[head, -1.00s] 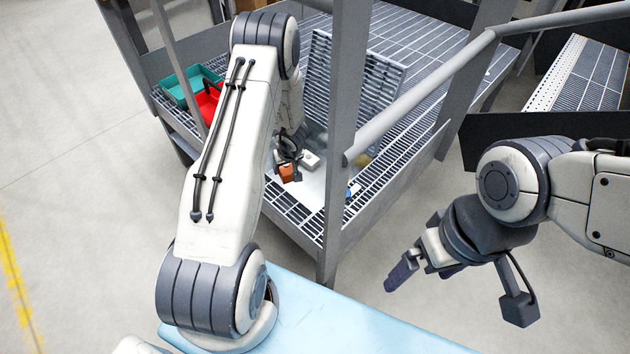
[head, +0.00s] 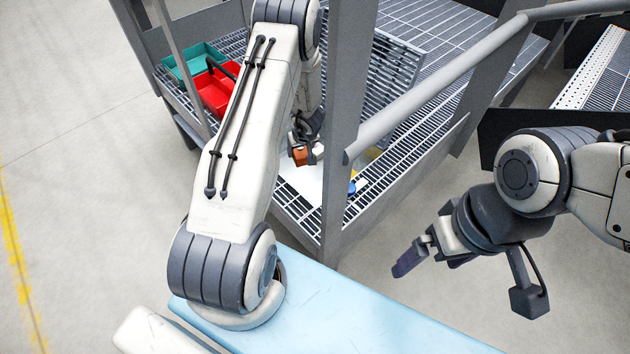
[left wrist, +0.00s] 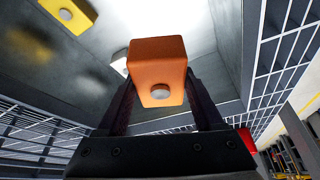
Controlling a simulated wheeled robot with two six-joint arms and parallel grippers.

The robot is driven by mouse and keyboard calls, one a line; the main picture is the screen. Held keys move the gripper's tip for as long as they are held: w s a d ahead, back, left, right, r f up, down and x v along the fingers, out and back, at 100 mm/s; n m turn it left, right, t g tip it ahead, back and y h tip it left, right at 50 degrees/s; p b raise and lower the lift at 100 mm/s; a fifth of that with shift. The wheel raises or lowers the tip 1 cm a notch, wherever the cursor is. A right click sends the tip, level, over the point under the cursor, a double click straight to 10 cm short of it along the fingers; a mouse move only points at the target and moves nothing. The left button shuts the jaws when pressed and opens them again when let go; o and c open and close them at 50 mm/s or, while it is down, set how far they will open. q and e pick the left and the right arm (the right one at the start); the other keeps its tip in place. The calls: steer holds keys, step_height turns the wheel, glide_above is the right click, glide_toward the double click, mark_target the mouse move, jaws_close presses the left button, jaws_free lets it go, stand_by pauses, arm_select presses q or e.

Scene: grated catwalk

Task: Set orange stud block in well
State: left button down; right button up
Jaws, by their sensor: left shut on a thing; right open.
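The orange stud block (head: 300,156) is held low over a pale board (head: 303,185) on the catwalk grating. My left gripper (head: 307,150) is shut on it. In the left wrist view the orange block (left wrist: 157,62) sits between the two dark fingers, its round pale stud (left wrist: 160,91) facing the camera. I cannot tell how far the block is above the board. I cannot make out the well in either view. My right gripper (head: 428,255) is open and empty, off to the right of the catwalk over the floor.
A yellow stud block (left wrist: 68,14) and a pale block (left wrist: 119,61) show in the left wrist view. A blue piece (head: 359,185) lies near the railing post (head: 342,120). Teal (head: 190,62) and red (head: 213,94) trays stand at the back left. A handrail (head: 440,90) runs right.

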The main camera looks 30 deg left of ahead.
arm_select(q)
steer(key=b, duration=0.6)
glide_above(301, 184)
steer(key=d, duration=0.1)
step_height(301, 184, down, 7)
steer(key=f+b, duration=0.2)
steer(key=f, duration=0.1)
steer(key=f+b, duration=0.2)
steer(key=f, duration=0.1)
steer(key=f+b, duration=0.2)
steer(key=f, duration=0.1)
steer(key=shift+s+f+b, duration=0.35)
steer(key=shift+f, duration=0.05)
steer(key=shift+r, duration=0.15)
steer(key=shift+f, duration=0.2)
steer(key=shift+c, duration=0.2)
jaws_free()
steer(key=shift+r, duration=0.1)
